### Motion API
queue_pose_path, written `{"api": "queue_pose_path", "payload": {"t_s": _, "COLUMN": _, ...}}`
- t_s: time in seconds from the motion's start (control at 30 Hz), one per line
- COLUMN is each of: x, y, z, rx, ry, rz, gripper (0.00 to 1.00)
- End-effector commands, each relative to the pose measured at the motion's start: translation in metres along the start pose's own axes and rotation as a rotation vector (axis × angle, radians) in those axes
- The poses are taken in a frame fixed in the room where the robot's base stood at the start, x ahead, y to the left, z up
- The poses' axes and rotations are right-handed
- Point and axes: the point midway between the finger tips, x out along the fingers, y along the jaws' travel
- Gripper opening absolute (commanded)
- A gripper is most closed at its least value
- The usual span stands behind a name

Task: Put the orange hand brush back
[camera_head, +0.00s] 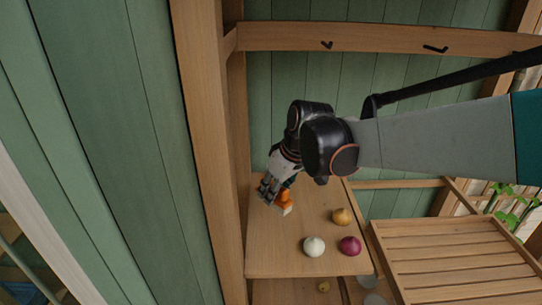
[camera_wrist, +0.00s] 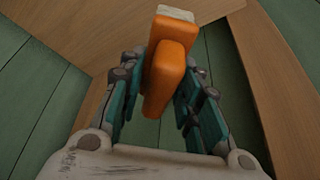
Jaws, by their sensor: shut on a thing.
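The orange hand brush (camera_head: 285,197) is in my gripper (camera_head: 274,190), above or at the left part of a wooden shelf board (camera_head: 262,255). Its orange handle (camera_wrist: 168,72) shows large in the wrist view, with a pale part at its far end. My gripper (camera_wrist: 165,85) has its teal-sided fingers on either side of the handle and is shut on it. In the head view the pale end of the brush points down and right. I cannot tell whether the brush touches the board.
A white onion (camera_head: 314,246), a red onion (camera_head: 350,246) and a yellow onion (camera_head: 341,216) lie on the board to the right of the brush. A slatted wooden surface (camera_head: 460,262) is at the right. A wooden post (camera_head: 212,150) stands close at the left. Dark hooks (camera_head: 435,49) sit on the upper rail.

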Motion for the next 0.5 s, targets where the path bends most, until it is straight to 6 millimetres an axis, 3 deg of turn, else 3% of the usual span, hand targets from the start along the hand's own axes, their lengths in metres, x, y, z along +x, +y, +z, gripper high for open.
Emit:
{"api": "queue_pose_path", "payload": {"t_s": 0.03, "x": 0.012, "y": -0.011, "z": 0.009, "rx": -0.012, "ry": 0.000, "rz": -0.005, "gripper": 0.05}}
{"api": "queue_pose_path", "payload": {"t_s": 0.3, "x": 0.070, "y": -0.009, "z": 0.033, "rx": -0.009, "ry": 0.000, "rz": -0.004, "gripper": 0.05}}
{"api": "queue_pose_path", "payload": {"t_s": 0.5, "x": 0.091, "y": -0.008, "z": 0.042, "rx": -0.008, "ry": 0.000, "rz": -0.003, "gripper": 0.05}}
